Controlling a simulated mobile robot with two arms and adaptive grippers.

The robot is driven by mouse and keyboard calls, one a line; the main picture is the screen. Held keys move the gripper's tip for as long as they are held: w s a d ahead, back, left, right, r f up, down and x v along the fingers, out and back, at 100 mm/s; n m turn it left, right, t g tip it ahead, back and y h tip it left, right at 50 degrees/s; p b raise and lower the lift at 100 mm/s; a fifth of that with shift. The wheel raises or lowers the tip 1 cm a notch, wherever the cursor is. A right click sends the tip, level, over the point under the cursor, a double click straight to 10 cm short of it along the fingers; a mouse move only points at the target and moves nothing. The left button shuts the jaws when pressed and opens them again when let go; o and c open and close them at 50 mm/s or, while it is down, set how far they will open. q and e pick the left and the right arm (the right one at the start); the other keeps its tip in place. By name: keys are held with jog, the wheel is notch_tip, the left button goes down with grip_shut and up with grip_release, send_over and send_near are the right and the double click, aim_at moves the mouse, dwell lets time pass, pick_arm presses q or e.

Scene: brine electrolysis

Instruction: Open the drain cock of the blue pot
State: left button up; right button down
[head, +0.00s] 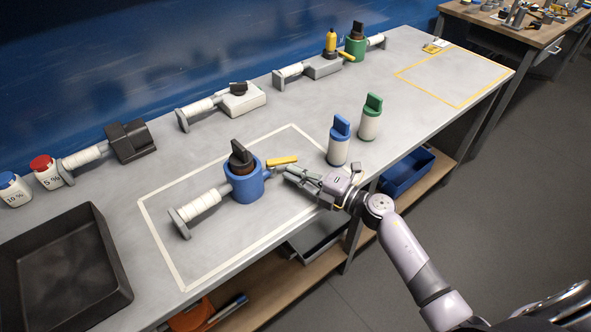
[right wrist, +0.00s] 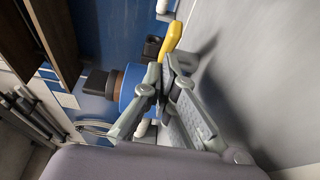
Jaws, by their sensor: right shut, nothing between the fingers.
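The blue pot (head: 247,186) stands inside the white-outlined area, with a dark knob (head: 241,158) on top and a white ribbed piece (head: 201,203) on its left. Its drain cock has a yellow handle (head: 283,160) sticking out to the right of the pot. My right gripper (head: 286,171) is shut and empty, its fingertips just in front of and below the yellow handle. In the right wrist view the yellow handle (right wrist: 174,36) rises beyond the fingertips (right wrist: 162,78), and the blue pot (right wrist: 129,88) is partly hidden behind a finger. I cannot tell whether the fingers touch the handle. My left gripper is not in view.
A blue-topped bottle (head: 338,146) and a green-topped bottle (head: 370,122) stand right of the pot, behind my right gripper. A black tray (head: 110,265) lies at front left. A green pot (head: 355,48) stands at the back. The yellow-outlined area (head: 460,82) is mostly clear.

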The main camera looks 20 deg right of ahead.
jog(key=shift+w, duration=0.2)
jog(key=b, duration=0.1)
jog(key=w+n+g+y+b, duration=0.1)
jog(key=shift+w+d+f+y+b, duration=0.2)
jog(key=shift+w+d+y+b, duration=0.05)
jog(key=shift+d+y+b, duration=0.1)
jog(key=shift+w+d+n+g+b, duration=0.1)
jog(key=shift+w+n+g+b, duration=0.05)
jog(key=shift+n+g+b, duration=0.3)
jog(key=shift+d+r+g+y, duration=0.1)
jog(key=shift+r+g+y, duration=0.05)
jog(key=shift+g+y, duration=0.15)
jog(key=shift+r, duration=0.1)
